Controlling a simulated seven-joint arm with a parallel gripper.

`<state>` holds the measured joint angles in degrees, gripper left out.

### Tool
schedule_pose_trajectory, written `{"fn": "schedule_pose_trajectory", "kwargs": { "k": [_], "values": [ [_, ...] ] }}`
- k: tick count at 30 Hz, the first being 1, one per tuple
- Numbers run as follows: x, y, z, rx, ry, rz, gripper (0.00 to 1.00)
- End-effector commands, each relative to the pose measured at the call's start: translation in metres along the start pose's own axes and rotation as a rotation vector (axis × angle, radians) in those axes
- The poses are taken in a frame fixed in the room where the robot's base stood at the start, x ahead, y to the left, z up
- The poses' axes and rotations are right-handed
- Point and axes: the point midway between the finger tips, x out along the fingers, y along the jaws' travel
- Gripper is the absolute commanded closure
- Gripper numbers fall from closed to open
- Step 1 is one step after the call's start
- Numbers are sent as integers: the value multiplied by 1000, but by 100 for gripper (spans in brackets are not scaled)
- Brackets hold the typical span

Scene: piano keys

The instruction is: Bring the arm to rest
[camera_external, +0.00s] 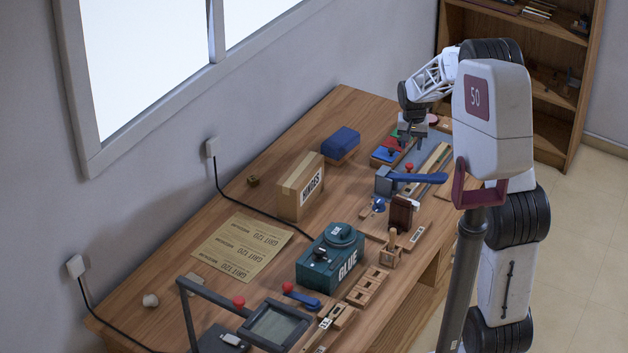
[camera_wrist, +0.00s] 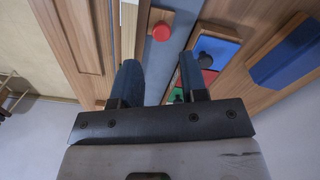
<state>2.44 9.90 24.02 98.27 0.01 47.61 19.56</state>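My gripper (camera_external: 412,140) hangs at the far end of the wooden workbench (camera_external: 215,215), above a board with coloured blocks (camera_external: 388,153). In the wrist view my gripper (camera_wrist: 158,68) shows two dark fingers spread apart with nothing between them. A grey-blue strip shows through the gap. A red knob (camera_wrist: 161,31) lies just beyond the fingertips, apart from them. Blue, red and green pieces (camera_wrist: 207,75) show beside and partly behind the right finger. My arm reaches in from the right in the external view.
A blue-handled device (camera_external: 415,178), a cardboard box (camera_external: 299,187), a blue block (camera_external: 340,144) and a teal glue box (camera_external: 330,258) stand on the bench. A black-framed device (camera_external: 272,325) stands at the near end. A shelf (camera_external: 555,90) stands behind. Bare bench lies left of the cardboard box.

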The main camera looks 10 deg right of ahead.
Motion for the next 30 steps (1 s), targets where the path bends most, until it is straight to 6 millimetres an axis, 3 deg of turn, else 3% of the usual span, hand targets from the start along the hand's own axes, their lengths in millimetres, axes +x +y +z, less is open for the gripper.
{"fn": "schedule_pose_trajectory", "kwargs": {
  "k": [11, 21, 30],
  "values": [
    [-66, 17, 59, -52, 35, -10, 60],
    [-126, 40, 134, -113, 71, -19, 60],
    [-165, 63, 203, -166, 105, -26, 60]
  ]
}}
